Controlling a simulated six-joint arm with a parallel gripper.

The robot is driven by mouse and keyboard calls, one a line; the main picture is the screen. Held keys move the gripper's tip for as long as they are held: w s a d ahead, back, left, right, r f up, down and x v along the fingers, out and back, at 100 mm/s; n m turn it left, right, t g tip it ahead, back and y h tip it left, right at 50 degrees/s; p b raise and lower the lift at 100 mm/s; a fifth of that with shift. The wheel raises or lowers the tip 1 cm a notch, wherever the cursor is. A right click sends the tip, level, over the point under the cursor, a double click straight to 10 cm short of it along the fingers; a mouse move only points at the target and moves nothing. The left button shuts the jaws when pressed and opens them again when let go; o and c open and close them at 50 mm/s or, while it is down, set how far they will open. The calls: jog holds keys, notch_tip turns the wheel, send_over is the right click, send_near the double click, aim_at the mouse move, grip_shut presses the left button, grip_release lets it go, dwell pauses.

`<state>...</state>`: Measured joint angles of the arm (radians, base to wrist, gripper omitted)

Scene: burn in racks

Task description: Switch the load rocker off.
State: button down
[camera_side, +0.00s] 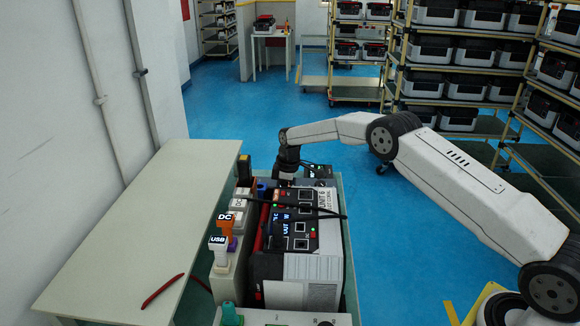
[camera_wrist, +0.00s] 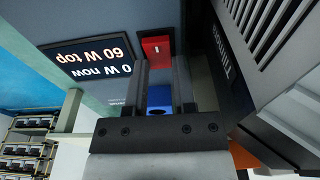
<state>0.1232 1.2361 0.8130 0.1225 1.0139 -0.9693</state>
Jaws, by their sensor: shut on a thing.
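My gripper (camera_side: 287,172) is low at the far end of the bench row in the side view. In the wrist view its two dark fingers (camera_wrist: 160,75) stand a short gap apart, with a blue piece (camera_wrist: 159,96) with a dark round spot filling the gap. The fingertips are close to the lower edge of a red rocker (camera_wrist: 156,48) with a white mark, set in a dark frame; contact with it cannot be told. Beside the rocker a display (camera_wrist: 92,62), seen upside down, reads "60 W top" and "0 W now". The rocker is not distinguishable in the side view.
A grey unit with vents (camera_wrist: 265,45) is close on the wrist view's right. In the side view, DC (camera_side: 226,220) and USB (camera_side: 219,246) labelled plugs stand left of the dark devices (camera_side: 290,228). A cable crosses the devices. The pale table (camera_side: 140,230) is clear except for a red strip.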

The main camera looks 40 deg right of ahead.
jog(key=shift+c, duration=2.2)
grip_release()
jog(key=shift+r, duration=0.15)
jog(key=r, duration=0.7)
jog(key=shift+s+d+r, duration=0.1)
jog(key=shift+s+d, duration=0.2)
jog(key=shift+s, duration=0.05)
jog(key=shift+r, duration=0.1)
jog(key=shift+s+r, duration=0.1)
